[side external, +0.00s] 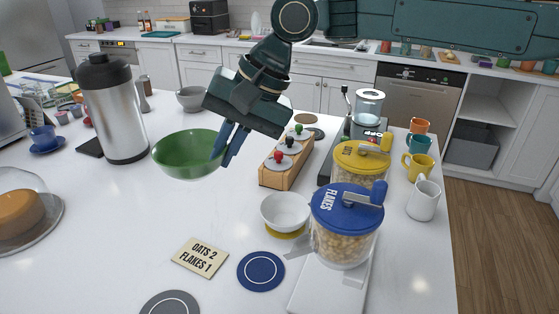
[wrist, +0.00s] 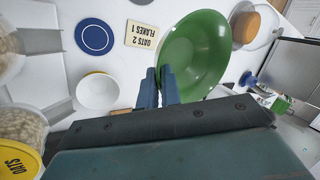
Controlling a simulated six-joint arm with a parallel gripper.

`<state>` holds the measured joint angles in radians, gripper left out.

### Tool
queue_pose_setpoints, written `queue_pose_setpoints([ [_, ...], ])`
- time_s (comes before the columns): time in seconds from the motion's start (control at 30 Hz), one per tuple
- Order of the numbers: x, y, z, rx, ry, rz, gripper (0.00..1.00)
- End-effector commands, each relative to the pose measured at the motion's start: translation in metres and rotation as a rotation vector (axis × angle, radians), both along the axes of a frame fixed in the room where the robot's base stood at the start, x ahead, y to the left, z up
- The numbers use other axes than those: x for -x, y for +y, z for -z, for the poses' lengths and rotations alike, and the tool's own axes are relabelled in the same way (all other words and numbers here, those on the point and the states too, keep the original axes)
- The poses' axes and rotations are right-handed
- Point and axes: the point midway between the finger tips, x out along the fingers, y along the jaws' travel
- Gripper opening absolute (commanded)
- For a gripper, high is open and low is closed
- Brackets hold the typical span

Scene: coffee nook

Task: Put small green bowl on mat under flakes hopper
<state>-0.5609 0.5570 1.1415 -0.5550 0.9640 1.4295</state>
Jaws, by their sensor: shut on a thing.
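The green bowl (side external: 178,155) is held in the air, left of centre, slightly tilted. My gripper (side external: 228,155) is shut on its right rim; the wrist view shows both fingers (wrist: 158,78) pinching the bowl's edge (wrist: 195,55). The flakes hopper (side external: 345,228) has a blue lid and stands on a white base at the front right. A round blue mat (side external: 261,271) lies bare on the counter, to the lower left of that hopper. The wrist view shows the mat too (wrist: 94,38), left of the bowl.
A white bowl (side external: 285,212) sits on a yellow mat (side external: 288,236) by the yellow-lidded oats hopper (side external: 360,160). A sign reading OATS 2, FLAKES 1 (side external: 200,257) lies left of the blue mat. A wooden rack (side external: 285,165) stands behind. A steel flask (side external: 115,110) stands left.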

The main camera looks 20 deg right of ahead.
Motion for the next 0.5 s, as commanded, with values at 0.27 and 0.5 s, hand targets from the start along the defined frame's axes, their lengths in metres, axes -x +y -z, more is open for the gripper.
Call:
queue_pose_setpoints([
  [0.27,-0.042,-0.084,0.013,0.0,0.001,0.013,0.0],
  [0.5,-0.062,-0.16,0.037,0.0,0.003,0.018,0.0],
])
